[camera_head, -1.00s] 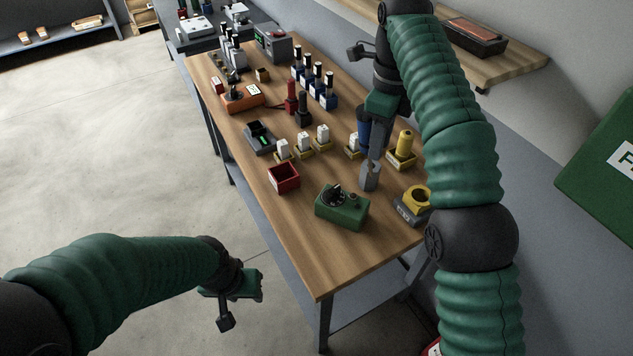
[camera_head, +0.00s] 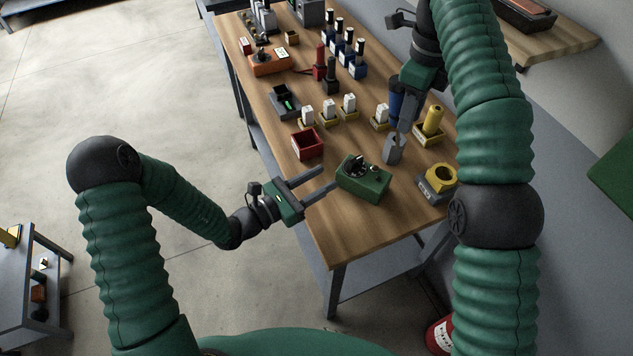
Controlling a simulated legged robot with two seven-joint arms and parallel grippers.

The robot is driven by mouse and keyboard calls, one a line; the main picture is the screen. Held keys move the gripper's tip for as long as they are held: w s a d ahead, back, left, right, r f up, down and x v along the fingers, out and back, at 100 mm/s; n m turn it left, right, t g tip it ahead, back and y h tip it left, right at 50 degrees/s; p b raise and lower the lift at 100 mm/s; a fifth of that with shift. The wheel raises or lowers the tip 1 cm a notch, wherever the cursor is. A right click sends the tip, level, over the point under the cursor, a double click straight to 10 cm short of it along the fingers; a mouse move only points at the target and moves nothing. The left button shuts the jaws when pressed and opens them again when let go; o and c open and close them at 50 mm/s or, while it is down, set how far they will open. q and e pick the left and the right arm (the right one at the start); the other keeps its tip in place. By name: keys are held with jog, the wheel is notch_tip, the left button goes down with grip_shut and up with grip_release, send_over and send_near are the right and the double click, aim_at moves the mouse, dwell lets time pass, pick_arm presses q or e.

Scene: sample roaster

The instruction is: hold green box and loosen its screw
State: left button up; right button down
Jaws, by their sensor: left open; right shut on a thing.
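The green box (camera_head: 362,181) sits upright near the front end of the wooden bench. A black dial is on its top, with a small knob beside it; I cannot make out which part is the screw. My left gripper (camera_head: 327,179) is open and empty, its two fingers reaching over the bench edge toward the left side of the box. Its lower fingertip is close to the box; I cannot tell if they touch. My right gripper (camera_head: 399,122) points down behind the box, shut on a grey tool (camera_head: 393,149). Its fingers are partly hidden by the tool.
A red open bin (camera_head: 307,144) stands left of the box. A yellow ring on a grey block (camera_head: 438,179) and a yellow bottle (camera_head: 433,121) stand to the right. White-topped pieces in yellow holders (camera_head: 349,107) stand behind. The front bench corner is clear.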

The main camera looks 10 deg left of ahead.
aim_at(349, 165)
pick_arm(q)
jog(key=x, duration=1.1)
jog(key=shift+s, duration=0.15)
jog(key=shift+d, duration=0.1)
grip_shut()
dwell(0.7)
jog(key=shift+c, duration=0.4)
grip_release()
jog(key=shift+r, duration=0.1)
